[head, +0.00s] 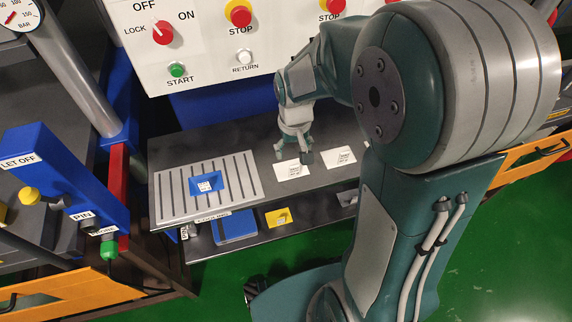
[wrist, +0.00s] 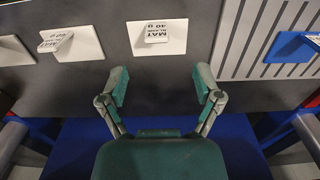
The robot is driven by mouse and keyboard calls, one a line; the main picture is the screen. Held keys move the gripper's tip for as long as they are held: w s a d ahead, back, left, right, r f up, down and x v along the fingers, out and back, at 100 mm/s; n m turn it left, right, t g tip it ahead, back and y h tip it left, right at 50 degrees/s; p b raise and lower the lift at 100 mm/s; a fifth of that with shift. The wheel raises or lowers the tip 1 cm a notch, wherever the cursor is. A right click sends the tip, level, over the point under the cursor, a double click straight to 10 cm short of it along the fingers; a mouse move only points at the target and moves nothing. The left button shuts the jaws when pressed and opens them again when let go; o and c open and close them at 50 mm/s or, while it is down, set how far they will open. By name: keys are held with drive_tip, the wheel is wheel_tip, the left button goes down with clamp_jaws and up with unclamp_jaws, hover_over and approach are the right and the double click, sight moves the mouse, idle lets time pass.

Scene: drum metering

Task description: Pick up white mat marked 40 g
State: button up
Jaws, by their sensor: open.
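The white mat marked 40 g (wrist: 171,46) lies flat on the dark bench top in the wrist view, with a raised label tab reading MAT 40 g. In the head view the same mat (head: 288,173) lies just below my gripper (head: 293,155), its print too small to read. In the wrist view my gripper (wrist: 160,84) is open and empty. Its two fingers are spread wide, and the mat lies beyond the fingertips, roughly centred between them. No contact shows.
A second white mat (head: 342,163) lies to the right on the bench (head: 240,143). To the left is a grey slatted plate (head: 240,176) with a blue piece (head: 207,186) on it. A control panel (head: 210,65) stands behind. A lower shelf holds a yellow item (head: 278,217).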

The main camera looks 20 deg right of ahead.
sight(294, 175)
drive_tip(key=f, duration=0.2)
drive_tip(key=shift+d+f, duration=0.25)
drive_tip(key=shift+f, duration=0.1)
wheel_tip(294, 175, down, 6)
drive_tip(key=shift+w+a+r, duration=0.1)
drive_tip(key=shift+w+a, duration=0.05)
drive_tip(key=c, duration=1.1)
